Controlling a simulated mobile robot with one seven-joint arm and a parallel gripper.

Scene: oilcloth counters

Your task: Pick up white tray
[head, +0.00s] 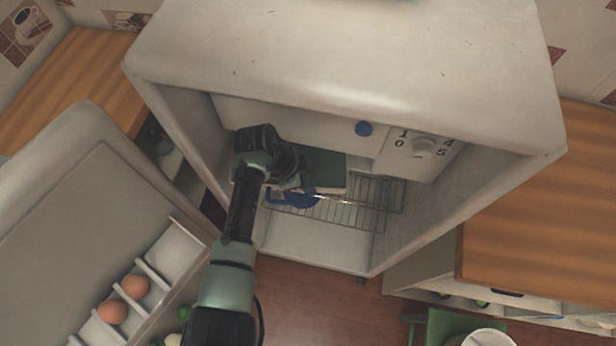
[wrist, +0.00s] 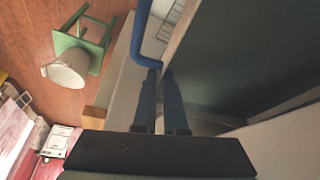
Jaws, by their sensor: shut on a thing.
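A flat tray-like piece with a pale rim (head: 336,191) and a dark green inner face (head: 325,165) is inside the open white fridge. In the wrist view its pale rim (wrist: 180,35) runs to my fingertips and its dark face fills the right side. My gripper (head: 307,188) reaches into the fridge from the left. In the wrist view my gripper's (wrist: 160,74) fingers are close together, shut at this rim. The exact contact is too small to see. A blue curved part (wrist: 143,40) lies right beside the fingertips.
The fridge (head: 350,45) walls surround my gripper. A wire shelf (head: 360,205) lies below, with a blue rounded thing (head: 297,201) at its left. The open door (head: 90,210) holds eggs (head: 135,286) at left. A green stool (head: 440,328) stands at lower right.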

